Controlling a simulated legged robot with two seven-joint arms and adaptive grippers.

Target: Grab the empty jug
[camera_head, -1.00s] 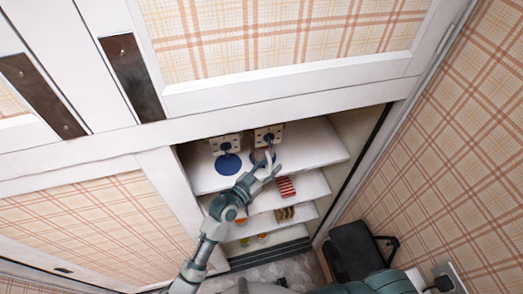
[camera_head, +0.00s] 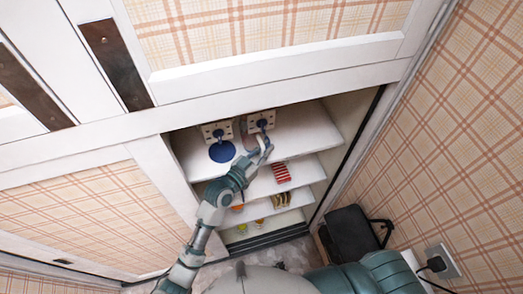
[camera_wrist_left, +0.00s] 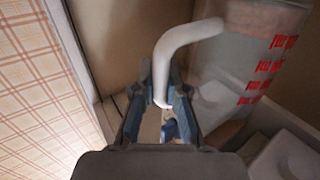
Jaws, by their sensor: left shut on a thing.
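The jug (camera_wrist_left: 245,75) is clear, with red marks on its side and a pale curved handle (camera_wrist_left: 168,58). In the left wrist view it fills the upper right, and I see no contents in the part shown. My left gripper (camera_wrist_left: 162,92) is shut on the jug's handle, with one finger on each side of it. In the head view my left gripper (camera_head: 260,147) is at the top shelf (camera_head: 307,135) of the open cupboard. The clear jug body is hard to make out there. My right gripper is out of view.
A blue disc (camera_head: 222,151) lies on the top shelf, left of my gripper. Two sockets with blue plugs (camera_head: 262,121) are at the back. A red striped item (camera_head: 281,173) is on a lower shelf. A black bin-like object (camera_head: 348,238) stands at the right.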

